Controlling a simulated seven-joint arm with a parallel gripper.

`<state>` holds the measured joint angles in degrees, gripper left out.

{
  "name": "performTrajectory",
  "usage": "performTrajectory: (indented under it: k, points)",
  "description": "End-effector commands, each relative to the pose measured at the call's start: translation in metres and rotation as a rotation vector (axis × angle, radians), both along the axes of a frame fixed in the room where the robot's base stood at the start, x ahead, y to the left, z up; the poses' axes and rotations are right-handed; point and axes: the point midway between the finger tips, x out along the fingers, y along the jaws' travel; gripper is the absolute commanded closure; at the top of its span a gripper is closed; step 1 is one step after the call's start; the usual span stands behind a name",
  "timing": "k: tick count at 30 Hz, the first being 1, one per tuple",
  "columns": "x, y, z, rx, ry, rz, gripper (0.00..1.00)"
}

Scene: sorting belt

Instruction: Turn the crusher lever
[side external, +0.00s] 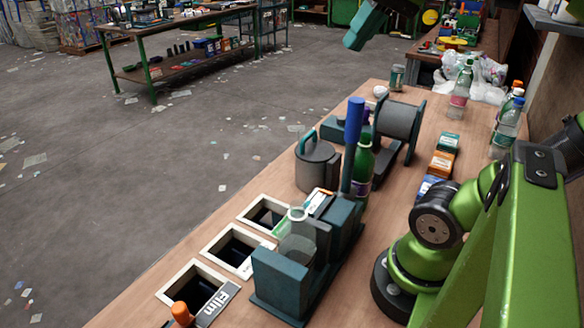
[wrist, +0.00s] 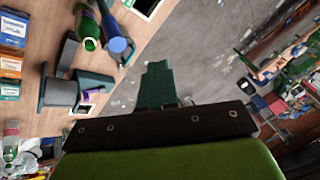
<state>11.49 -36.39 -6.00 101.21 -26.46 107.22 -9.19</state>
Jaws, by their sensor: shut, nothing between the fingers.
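The crusher (side external: 283,283) is a dark teal machine near the front of the bench, with a clear container (side external: 298,243) standing in it. Its lever (side external: 354,145) is a thick blue handle that stands nearly upright. The blue lever also shows at the upper left of the wrist view (wrist: 116,42). My gripper (side external: 354,42) is high at the top of the side view, well apart from the lever. In the wrist view its teal fingers (wrist: 157,68) are together with nothing between them.
A green bottle (side external: 363,165) stands close behind the lever. A grey lidded can (side external: 317,165) and a spool-like machine (side external: 398,120) are farther back. Several small boxes (side external: 440,163) lie to the right. Framed openings (side external: 200,290) line the bench's left edge.

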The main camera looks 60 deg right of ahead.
Motion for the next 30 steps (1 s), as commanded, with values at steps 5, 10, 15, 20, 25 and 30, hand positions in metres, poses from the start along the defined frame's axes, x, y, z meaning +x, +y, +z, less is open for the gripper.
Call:
performTrajectory:
  k: [5,10,15,20,25,30]
  points:
    - [-0.045,-0.039,0.0,0.1,0.089,-0.253,1.0]
    - [-0.084,-0.057,0.002,0.213,0.143,-0.467,1.0]
    - [-0.11,-0.063,-0.005,0.302,0.169,-0.608,1.0]
    - [-0.109,-0.062,-0.03,0.299,0.168,-0.601,1.0]
    - [-0.108,-0.062,-0.046,0.298,0.166,-0.599,1.0]
    - [-0.102,-0.061,-0.061,0.297,0.168,-0.597,1.0]
